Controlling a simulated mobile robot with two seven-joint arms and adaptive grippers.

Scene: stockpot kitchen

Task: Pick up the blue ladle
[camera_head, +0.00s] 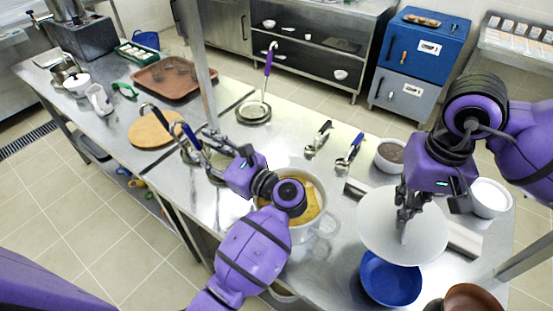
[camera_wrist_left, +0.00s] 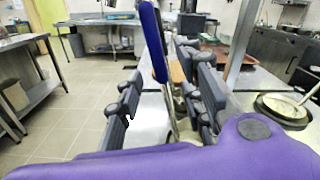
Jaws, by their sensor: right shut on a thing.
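The blue ladle (camera_head: 190,136) stands upright with its blue handle up, beside the round wooden board; its lower end is partly hidden by my left gripper. In the left wrist view the blue handle (camera_wrist_left: 153,40) rises between the two fingers. My left gripper (camera_head: 207,147) is open around the ladle, with gaps visible between the finger pads and the ladle in the left wrist view (camera_wrist_left: 165,105). My right gripper (camera_head: 407,205) is shut on a large white plate (camera_head: 375,228), held above the blue bowl (camera_head: 392,280).
A pot of yellow food (camera_head: 327,226) stands below my left arm. A black-handled utensil (camera_head: 158,118) is close left of the ladle. A post (camera_head: 196,50) rises behind it. A purple-handled ladle (camera_head: 267,70) and two scoops (camera_head: 350,152) are on the counter.

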